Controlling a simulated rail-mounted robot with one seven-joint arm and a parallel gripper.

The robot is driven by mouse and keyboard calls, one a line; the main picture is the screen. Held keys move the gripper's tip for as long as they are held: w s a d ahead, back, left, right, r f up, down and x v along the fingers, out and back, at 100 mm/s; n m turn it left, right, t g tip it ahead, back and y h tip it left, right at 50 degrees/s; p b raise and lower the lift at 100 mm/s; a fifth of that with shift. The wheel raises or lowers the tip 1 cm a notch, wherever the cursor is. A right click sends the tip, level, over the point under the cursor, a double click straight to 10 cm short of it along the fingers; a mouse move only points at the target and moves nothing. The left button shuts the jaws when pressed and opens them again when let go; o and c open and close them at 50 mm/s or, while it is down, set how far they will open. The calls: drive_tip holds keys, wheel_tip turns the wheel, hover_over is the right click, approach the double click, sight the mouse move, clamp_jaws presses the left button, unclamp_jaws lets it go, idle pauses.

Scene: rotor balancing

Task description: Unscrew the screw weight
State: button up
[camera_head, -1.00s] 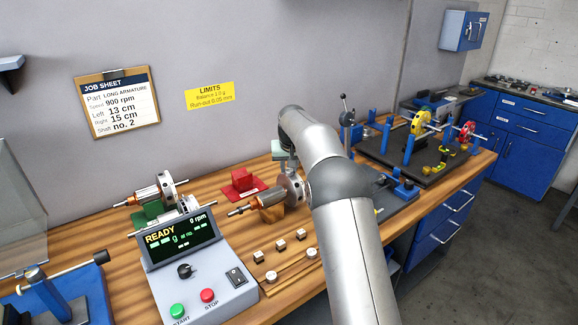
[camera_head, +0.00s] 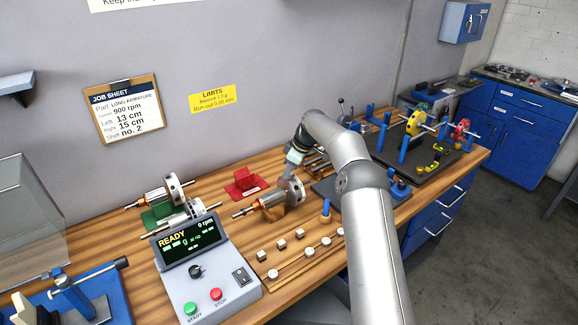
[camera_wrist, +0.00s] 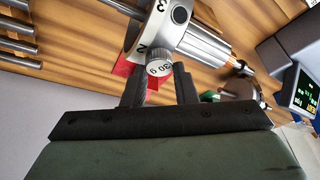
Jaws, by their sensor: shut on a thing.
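The screw weight (camera_wrist: 158,69) is a small knurled silver knob marked 30, seated at the rim of a silver numbered disc (camera_wrist: 152,28) in the wrist view. My gripper (camera_wrist: 160,82) has its two black fingers on either side of the knob and is shut on it. In the head view, my gripper (camera_head: 291,168) reaches down to the top of the disc of a copper-wound rotor (camera_head: 275,199). The rotor lies on an orange-brown cradle on the bench. The fingertips' contact with the knob is too small to see in the head view.
A grey control box (camera_head: 212,275) reading READY stands in front left. Several small weights (camera_head: 299,234) lie on the bench. Another rotor (camera_head: 165,191) rests on a green stand. A dark plate with blue posts (camera_head: 405,150) is right.

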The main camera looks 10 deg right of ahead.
drive_tip(key=shift+f+n+g, duration=0.1)
drive_tip(key=shift+n+g, duration=0.4)
drive_tip(key=shift+n, duration=0.7)
drive_tip(key=o, duration=1.1)
drive_tip(key=shift+c, duration=0.7)
